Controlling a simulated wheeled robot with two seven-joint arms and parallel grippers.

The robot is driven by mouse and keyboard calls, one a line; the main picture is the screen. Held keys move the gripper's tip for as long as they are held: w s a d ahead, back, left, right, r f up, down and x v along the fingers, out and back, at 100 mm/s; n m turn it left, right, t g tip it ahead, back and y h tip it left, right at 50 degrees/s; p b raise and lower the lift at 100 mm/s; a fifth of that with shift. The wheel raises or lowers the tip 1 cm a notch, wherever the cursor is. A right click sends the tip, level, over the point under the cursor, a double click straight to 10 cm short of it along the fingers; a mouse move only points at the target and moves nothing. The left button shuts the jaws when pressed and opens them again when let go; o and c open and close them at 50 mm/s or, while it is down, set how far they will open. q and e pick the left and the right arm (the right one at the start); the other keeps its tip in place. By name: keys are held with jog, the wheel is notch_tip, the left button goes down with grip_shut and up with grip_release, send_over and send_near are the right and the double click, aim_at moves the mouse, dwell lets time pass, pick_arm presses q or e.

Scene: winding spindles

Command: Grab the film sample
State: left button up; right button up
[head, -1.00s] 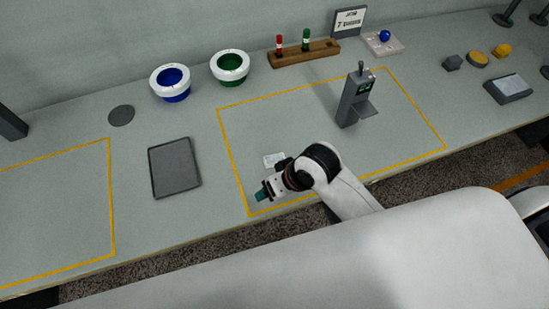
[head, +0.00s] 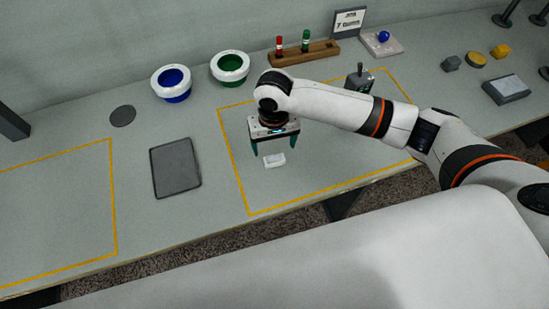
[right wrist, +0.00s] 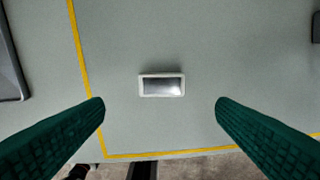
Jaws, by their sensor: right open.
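The film sample looks like a small white-framed rectangle (head: 274,160) lying on the table inside the right yellow outline. In the right wrist view the film sample (right wrist: 161,86) has a grey, shiny middle and lies between the lines of the two fingers, a little beyond their tips. My right gripper (head: 275,151) is above it, pointing down, with its green fingers wide apart on either side. In the right wrist view the open fingers (right wrist: 160,105) hold nothing. My left gripper is not in view.
A dark grey tray (head: 175,168) lies left of the outline. Blue (head: 171,83) and green (head: 230,67) white-rimmed bowls stand behind. A grey device (head: 359,80) is partly hidden by my right arm. A wooden rack (head: 304,54) holds red and green vials.

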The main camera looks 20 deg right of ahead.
aim_at(275, 162)
notch_tip(275, 162, down, 2)
jog(key=shift+f, duration=0.1)
jog(key=shift+s+f+p, duration=0.15)
jog(key=shift+f+p, duration=0.2)
jog(key=shift+f, duration=0.2)
notch_tip(275, 162, down, 4)
jog(key=shift+s+d+f+p, duration=0.1)
jog(key=shift+d+f+p, duration=0.1)
jog(key=shift+p, duration=0.2)
jog(key=shift+a, duration=0.1)
jog(key=shift+c, duration=0.2)
jog(key=c, duration=1)
